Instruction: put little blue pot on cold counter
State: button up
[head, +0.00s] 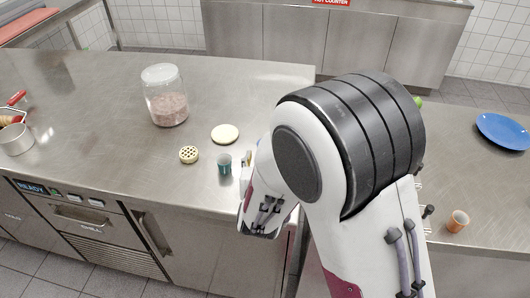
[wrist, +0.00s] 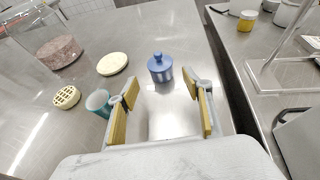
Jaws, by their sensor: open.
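The little blue pot (wrist: 160,68) with a knobbed lid stands upright on the steel counter in the wrist view. My arm hides it in the head view. My gripper (wrist: 160,92) is open and empty, with its yellow-padded fingers spread; the pot is beyond the fingertips, between their lines. The steel counter (head: 95,90) in the head view has a panel reading "READY" and a drawer front marked "CHILL". No sign reading "cold counter" shows.
A teal cup (head: 224,165) stands close by the left finger, near a perforated yellow piece (head: 189,155) and a pale disc (head: 225,133). A glass jar (head: 165,95) is farther left. A "HOT COUNTER" sign (head: 331,2) is at the back; a blue plate (head: 505,131) is right.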

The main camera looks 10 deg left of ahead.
jog(key=shift+v, duration=1.9)
jog(key=shift+d, duration=0.1)
jog(key=r+n, duration=0.1)
jog(key=d+n, duration=0.1)
jog(key=shift+w+d+r+n+g, duration=0.1)
jog(key=shift+r+n+g, duration=0.2)
jog(key=shift+r, duration=0.05)
jog(key=s+d+r+n+g+y, duration=0.1)
jog(key=s+d+r+n+g, duration=0.1)
jog(key=s+d+r+n, duration=0.35)
jog(key=s+d+r+n+g, duration=0.25)
jog(key=d+n, duration=0.35)
jog(key=n, duration=0.5)
jog(key=s+d+r+n+g+h, duration=0.1)
jog(key=s+d+n, duration=0.6)
jog(key=s, duration=0.2)
jog(key=s+d+r+n+g+h, duration=0.1)
jog(key=s+d+r+n+h, duration=0.1)
jog(key=s+d+n, duration=0.6)
jog(key=shift+s+r, duration=0.3)
jog(key=shift+s, duration=0.75)
jog(key=shift+g, duration=0.25)
